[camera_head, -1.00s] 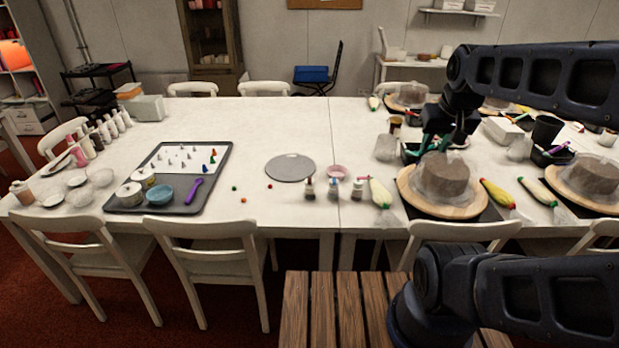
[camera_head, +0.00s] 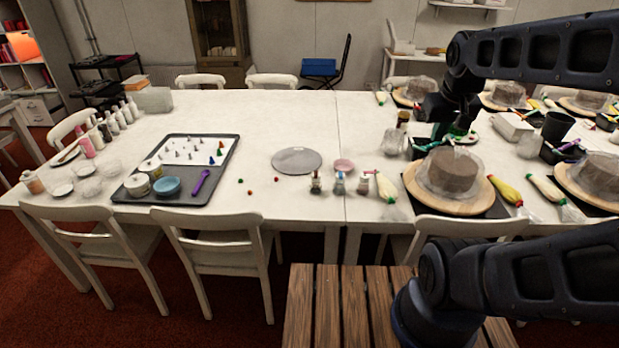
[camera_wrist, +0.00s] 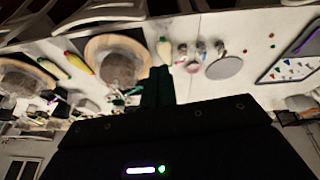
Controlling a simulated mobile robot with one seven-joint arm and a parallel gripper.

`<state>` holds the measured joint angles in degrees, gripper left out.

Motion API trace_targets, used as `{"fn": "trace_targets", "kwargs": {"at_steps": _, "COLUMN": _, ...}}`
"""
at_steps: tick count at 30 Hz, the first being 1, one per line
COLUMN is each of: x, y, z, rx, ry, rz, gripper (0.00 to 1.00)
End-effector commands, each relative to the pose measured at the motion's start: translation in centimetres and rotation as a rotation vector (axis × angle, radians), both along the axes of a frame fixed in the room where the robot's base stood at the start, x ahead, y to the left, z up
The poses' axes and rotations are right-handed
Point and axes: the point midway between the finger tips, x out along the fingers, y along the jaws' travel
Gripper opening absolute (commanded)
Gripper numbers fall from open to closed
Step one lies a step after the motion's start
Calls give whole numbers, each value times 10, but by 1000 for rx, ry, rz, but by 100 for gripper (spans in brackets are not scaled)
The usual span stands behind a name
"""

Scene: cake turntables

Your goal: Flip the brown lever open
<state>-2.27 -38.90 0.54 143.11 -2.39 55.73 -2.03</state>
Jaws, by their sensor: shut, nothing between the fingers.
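I cannot make out a brown lever in either view. My gripper (camera_head: 438,131) is over the right part of the white table, behind the nearest cake turntable (camera_head: 410,190). In the wrist view my gripper (camera_wrist: 158,72) shows as two dark green fingers, shut together and empty. That turntable also shows in the wrist view (camera_wrist: 90,48), left of the fingers. It is a round light wooden board bearing a brown cake (camera_head: 448,172) in clear wrap. The fingers look apart from it. The arm hides part of the table behind.
A second wrapped cake (camera_head: 592,178) stands at the right edge. Piping bags (camera_head: 505,190), small bottles (camera_head: 339,183) and a dark cup (camera_head: 557,127) crowd nearby. A grey disc (camera_head: 297,160) and a tray (camera_head: 221,190) lie to the left. The table's back middle is clear.

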Motion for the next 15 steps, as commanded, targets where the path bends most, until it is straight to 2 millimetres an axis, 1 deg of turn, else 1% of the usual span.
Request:
{"fn": "trace_targets", "kwargs": {"at_steps": 1, "x": 8, "y": 3, "z": 0, "rx": -18, "ry": 19, "rz": 31, "gripper": 0}}
{"fn": "trace_targets", "kwargs": {"at_steps": 8, "x": 43, "y": 17, "z": 0, "rx": -112, "ry": 93, "rz": 172, "gripper": 0}}
{"fn": "trace_targets", "kwargs": {"at_steps": 15, "x": 79, "y": 37, "z": -5, "rx": -208, "ry": 166, "rz": 321, "gripper": 0}}
